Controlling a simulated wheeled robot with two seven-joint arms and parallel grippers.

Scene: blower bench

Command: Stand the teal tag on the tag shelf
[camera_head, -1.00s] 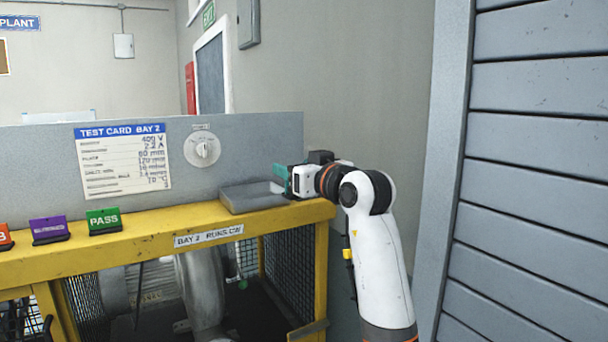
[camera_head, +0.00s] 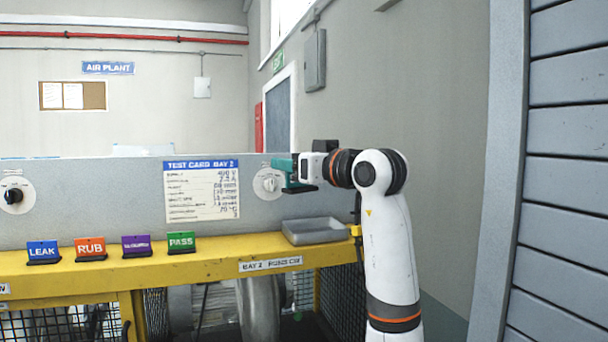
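The teal tag (camera_head: 284,166) is in my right gripper (camera_head: 297,170), above the grey tray and in front of the grey panel. A dark strip shows along its lower edge, and its face and any lettering cannot be read. The fingers are partly hidden but appear closed on it. A row of tags stands on the yellow ledge: blue LEAK (camera_head: 43,250), orange RUB (camera_head: 90,247), purple (camera_head: 136,244) and green PASS (camera_head: 181,240), each on a black base. My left gripper is not in view.
The grey tray (camera_head: 314,236) sits at the ledge's right end and looks empty. The yellow ledge (camera_head: 225,258) is bare between the PASS tag and the tray. The panel (camera_head: 110,190) with a test card (camera_head: 201,190) rises behind. A slatted grey wall (camera_head: 565,130) stands at right.

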